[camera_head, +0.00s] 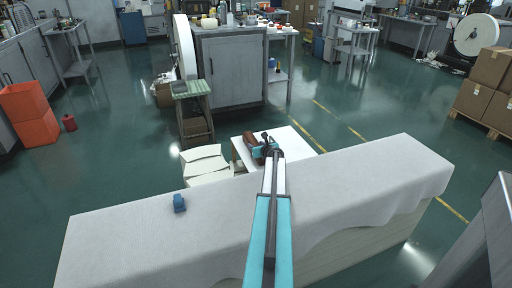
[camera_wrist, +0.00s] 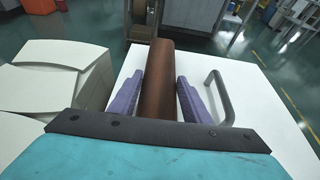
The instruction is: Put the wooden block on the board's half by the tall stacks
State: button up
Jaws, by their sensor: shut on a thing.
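The brown wooden block (camera_wrist: 158,75) lies between the two purple fingers of my gripper (camera_wrist: 161,92), which is shut on it. In the head view the block (camera_head: 247,143) shows at the end of my arm, beside my gripper (camera_head: 259,150). The white board (camera_wrist: 245,98) is below and around the block, with a grey handle on its right. It also shows in the head view (camera_head: 303,141). I cannot tell whether the block touches the board. The white stacks (camera_wrist: 52,93) stand left of the board, and they show in the head view too (camera_head: 206,163).
A long table with a white cloth (camera_head: 130,240) lies in front, under my arm. A small blue object (camera_head: 179,203) rests on it. A step stool (camera_head: 193,108) and a grey cabinet (camera_head: 232,70) stand behind the stacks and board.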

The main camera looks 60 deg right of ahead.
jog(key=o, duration=1.5)
jog(key=shift+f, duration=0.1)
jog(key=v, duration=1.2)
